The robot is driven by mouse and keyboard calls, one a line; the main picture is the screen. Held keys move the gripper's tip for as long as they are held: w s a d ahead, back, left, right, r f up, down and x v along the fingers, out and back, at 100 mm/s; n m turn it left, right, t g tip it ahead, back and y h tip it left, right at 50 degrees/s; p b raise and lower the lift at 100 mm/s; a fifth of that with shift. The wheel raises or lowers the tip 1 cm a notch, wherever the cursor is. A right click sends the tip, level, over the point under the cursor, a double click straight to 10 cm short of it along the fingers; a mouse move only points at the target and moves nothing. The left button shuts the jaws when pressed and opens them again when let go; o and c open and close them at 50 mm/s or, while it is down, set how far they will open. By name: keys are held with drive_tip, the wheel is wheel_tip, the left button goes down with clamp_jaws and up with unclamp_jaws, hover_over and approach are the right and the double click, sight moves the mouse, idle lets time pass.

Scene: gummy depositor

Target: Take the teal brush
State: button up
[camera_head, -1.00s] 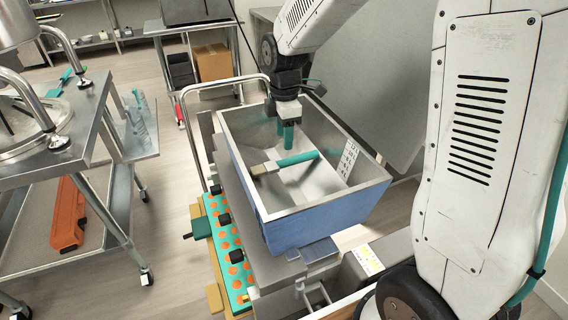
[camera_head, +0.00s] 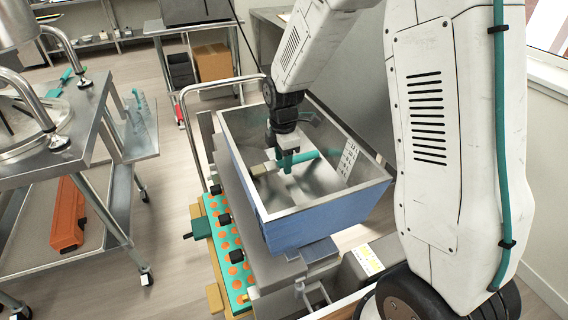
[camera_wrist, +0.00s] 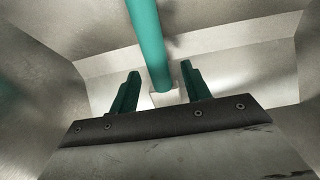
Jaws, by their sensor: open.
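The teal brush (camera_head: 305,156) lies inside the metal hopper (camera_head: 324,214), its teal handle pointing right and its pale head at the left. In the wrist view the teal handle (camera_wrist: 149,42) runs from the top edge down to between my fingers, with a bit of the pale head at its lower end. My gripper (camera_head: 286,164) is inside the hopper at the brush, its teal fingers apart. In the wrist view my open gripper (camera_wrist: 160,88) has one finger on each side of the handle's line. I cannot tell whether the fingers touch the brush.
The hopper's sloping walls surround my gripper closely. A teal tray with orange dots (camera_head: 236,268) lies below at the left. A steel table (camera_head: 70,150) stands farther left, and a cart with a cardboard box (camera_head: 212,63) stands behind.

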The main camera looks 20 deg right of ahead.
clamp_jaws()
drive_tip(key=shift+r, duration=0.1)
wheel_tip(320, 180, up, 18)
idle(0.6)
idle(0.4)
